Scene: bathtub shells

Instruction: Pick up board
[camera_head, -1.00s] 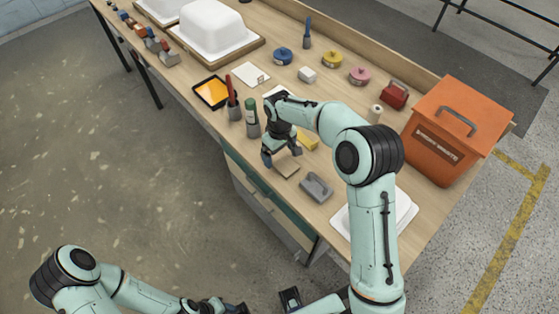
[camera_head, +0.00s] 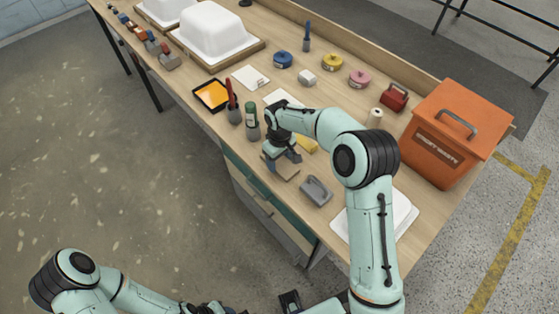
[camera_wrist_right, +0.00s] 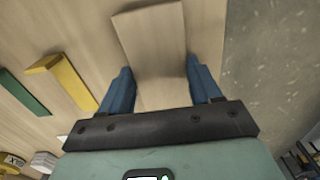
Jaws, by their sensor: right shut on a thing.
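The board (camera_head: 287,172) is a small, thin, light wooden piece near the front edge of the workbench. In the right wrist view the board (camera_wrist_right: 152,38) lies between the two blue fingers and reaches out beyond their tips. My right gripper (camera_head: 282,163) is low over the bench and shut on the board, hiding part of it. Its fingers also show in the wrist view (camera_wrist_right: 159,76). I cannot tell whether the board touches the bench. My left gripper (camera_head: 225,308) is partly in view at the bottom edge, away from the bench; its jaws are unclear.
A grey block-like tool (camera_head: 316,190) lies just right of the board. A green-capped bottle (camera_head: 252,122) and a grey holder (camera_head: 234,115) stand to its left. A yellow block (camera_head: 308,145) is behind. An orange bin (camera_head: 440,140) stands at the right.

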